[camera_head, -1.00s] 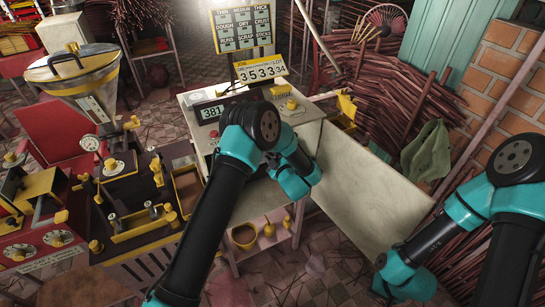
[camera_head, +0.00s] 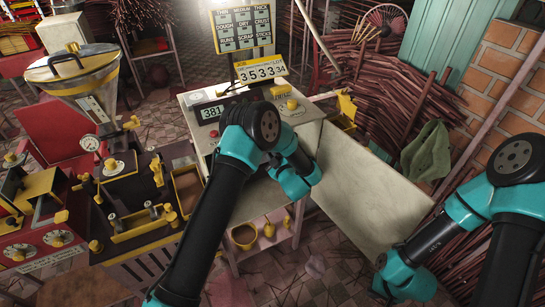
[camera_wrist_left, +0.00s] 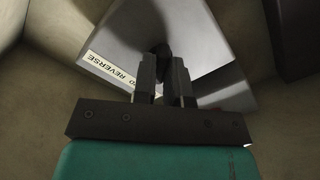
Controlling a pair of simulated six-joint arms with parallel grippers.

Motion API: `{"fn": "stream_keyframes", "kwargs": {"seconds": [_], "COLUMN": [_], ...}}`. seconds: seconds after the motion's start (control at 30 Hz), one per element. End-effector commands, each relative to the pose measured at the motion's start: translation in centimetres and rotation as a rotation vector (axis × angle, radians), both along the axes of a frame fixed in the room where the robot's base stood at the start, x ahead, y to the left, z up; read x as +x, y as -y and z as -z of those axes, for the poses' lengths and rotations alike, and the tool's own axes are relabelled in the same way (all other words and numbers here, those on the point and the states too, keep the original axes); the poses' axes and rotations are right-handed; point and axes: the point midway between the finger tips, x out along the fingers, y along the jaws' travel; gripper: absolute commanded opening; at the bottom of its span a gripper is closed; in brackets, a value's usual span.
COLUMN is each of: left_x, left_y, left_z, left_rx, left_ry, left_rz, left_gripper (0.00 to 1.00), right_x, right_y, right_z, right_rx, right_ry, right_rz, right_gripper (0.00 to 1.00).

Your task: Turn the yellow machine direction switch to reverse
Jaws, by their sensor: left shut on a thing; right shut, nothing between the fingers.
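The direction switch (camera_wrist_left: 161,49) shows in the left wrist view as a small dark knob on a sloped grey panel (camera_wrist_left: 209,46). A pale label (camera_wrist_left: 111,72) beside it reads "REVERSE", with its other end partly hidden. My left gripper (camera_wrist_left: 163,65) is shut on the knob, its two fingers on either side of it. The knob's exact angle is hard to tell, as the fingers cover much of it. In the head view my left arm reaches over the pale workbench and hides the switch and gripper. My right gripper is not in view; only my right arm shows at the right.
A dark machine with yellow fittings (camera_head: 133,190) and a red machine with dials (camera_head: 55,240) stand at left.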

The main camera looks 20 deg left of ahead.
Motion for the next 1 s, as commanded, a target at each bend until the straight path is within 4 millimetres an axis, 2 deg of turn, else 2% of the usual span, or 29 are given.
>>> {"fn": "stream_keyframes", "kwargs": {"seconds": [1.0], "left_x": [0.04], "left_y": [0.14], "left_z": [0.02], "left_rx": [0.677], "left_ry": [-0.617], "left_rz": [0.0], "left_gripper": [0.0], "right_x": [0.0], "right_y": [0.0], "right_z": [0.0], "right_rx": [0.0], "right_ry": [0.0], "right_rz": [0.0], "right_gripper": [0.0]}}
